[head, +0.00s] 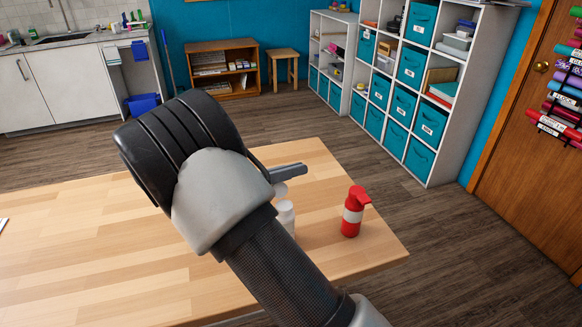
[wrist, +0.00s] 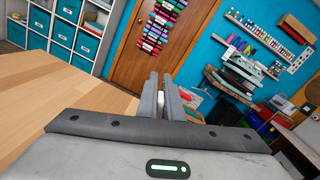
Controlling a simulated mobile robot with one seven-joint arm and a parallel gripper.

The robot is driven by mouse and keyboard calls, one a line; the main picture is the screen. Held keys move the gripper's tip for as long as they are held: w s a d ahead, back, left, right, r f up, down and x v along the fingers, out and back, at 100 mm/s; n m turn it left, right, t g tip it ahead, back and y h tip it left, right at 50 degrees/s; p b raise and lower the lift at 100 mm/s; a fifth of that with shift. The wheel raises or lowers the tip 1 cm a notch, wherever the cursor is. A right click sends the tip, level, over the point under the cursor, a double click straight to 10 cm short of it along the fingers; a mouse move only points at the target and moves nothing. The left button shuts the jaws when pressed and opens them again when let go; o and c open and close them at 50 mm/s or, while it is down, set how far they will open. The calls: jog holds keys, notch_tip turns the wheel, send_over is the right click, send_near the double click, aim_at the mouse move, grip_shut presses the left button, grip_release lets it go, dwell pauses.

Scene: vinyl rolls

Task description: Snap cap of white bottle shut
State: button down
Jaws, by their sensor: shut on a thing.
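The white bottle (head: 287,214) stands on the wooden table, partly hidden behind my arm in the head view. A white piece, apparently its cap (head: 280,189), shows just above it under my fingers; whether it is fully open or partly closed I cannot tell. My gripper (head: 298,169) is at the cap's height, its fingers pointing right. In the wrist view my gripper (wrist: 161,78) has its two fingers close together with a small white piece (wrist: 160,104) between them, apparently part of the cap. The contact is mostly hidden.
A red bottle (head: 353,214) with a white band stands upright to the right of the white bottle, near the table's (head: 320,160) right edge. The table's left side is mostly clear. Shelves with teal bins (head: 411,64) and a brown door (head: 530,130) stand beyond.

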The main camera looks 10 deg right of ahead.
jog(key=s+d+f+m+b, duration=0.2)
jog(key=s+m, duration=0.5)
jog(key=m, duration=1.1)
jog(key=shift+s+f, duration=0.15)
jog(key=shift+f, duration=0.4)
jog(key=shift+d, duration=0.1)
jog(key=c, duration=1.9)
grip_release()
jog(key=p+v, duration=0.1)
jog(key=v, duration=1.6)
jog(key=shift+a+p, duration=0.25)
jog(key=shift+p, duration=0.1)
